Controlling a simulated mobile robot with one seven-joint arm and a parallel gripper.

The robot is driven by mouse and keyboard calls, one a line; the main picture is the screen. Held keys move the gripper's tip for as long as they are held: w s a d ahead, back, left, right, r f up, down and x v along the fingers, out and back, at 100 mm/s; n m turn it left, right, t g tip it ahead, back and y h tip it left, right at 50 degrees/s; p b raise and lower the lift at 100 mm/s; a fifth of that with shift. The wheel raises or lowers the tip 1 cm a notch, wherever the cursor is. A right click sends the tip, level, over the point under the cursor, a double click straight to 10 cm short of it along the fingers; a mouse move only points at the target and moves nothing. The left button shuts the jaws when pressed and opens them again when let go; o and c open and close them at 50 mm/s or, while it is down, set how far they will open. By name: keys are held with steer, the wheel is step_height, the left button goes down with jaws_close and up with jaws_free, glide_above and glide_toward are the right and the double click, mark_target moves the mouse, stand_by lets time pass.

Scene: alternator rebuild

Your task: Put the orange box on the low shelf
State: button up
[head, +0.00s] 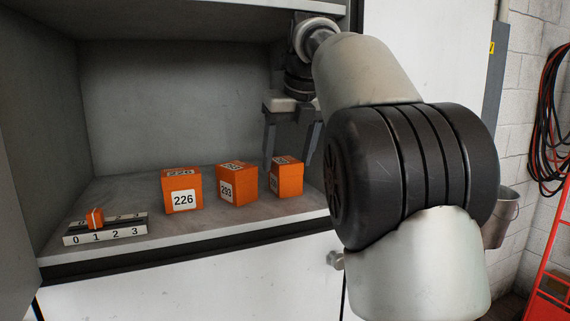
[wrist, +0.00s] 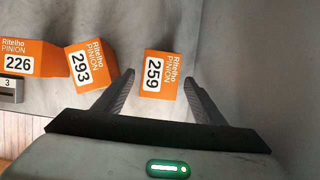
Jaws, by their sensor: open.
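Three orange boxes stand in a row on a grey shelf (head: 120,190) inside an open cabinet: box 226 (head: 182,190) at left, box 293 (head: 237,184) in the middle and box 259 (head: 290,180) at right. In the wrist view, box 226 (wrist: 30,58), box 293 (wrist: 92,70) and box 259 (wrist: 158,72) show their labels. My gripper (head: 288,166) is open above the right box. In the wrist view, box 259 appears between the spread fingers (wrist: 158,80), with a gap on each side. I cannot tell which shelf is the low one.
A block numbered 0 to 3 (head: 105,234) with a small orange piece (head: 95,218) on it sits at the shelf's front left. The cabinet's right wall (wrist: 250,60) is close to my gripper. Another shelf (head: 180,10) lies above. A bucket (head: 500,215) and red ladder (head: 553,270) stand at right.

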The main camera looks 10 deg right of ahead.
steer(key=s+d+b, duration=0.2)
steer(key=s+b, duration=0.1)
steer(key=s, duration=0.8)
steer(key=s+a+f+n, duration=0.1)
steer(key=s+f+n, duration=0.9)
steer(key=n, duration=0.7)
steer(key=s+a+f+n+t, duration=0.1)
steer(key=s+f+n, duration=0.9)
steer(key=f+n, duration=0.4)
steer(key=n, duration=0.2)
steer(key=shift+s+a+n+h, duration=0.15)
steer(key=shift+a+n+h, duration=0.05)
steer(key=shift+n+h, duration=0.2)
steer(key=shift+r, duration=0.1)
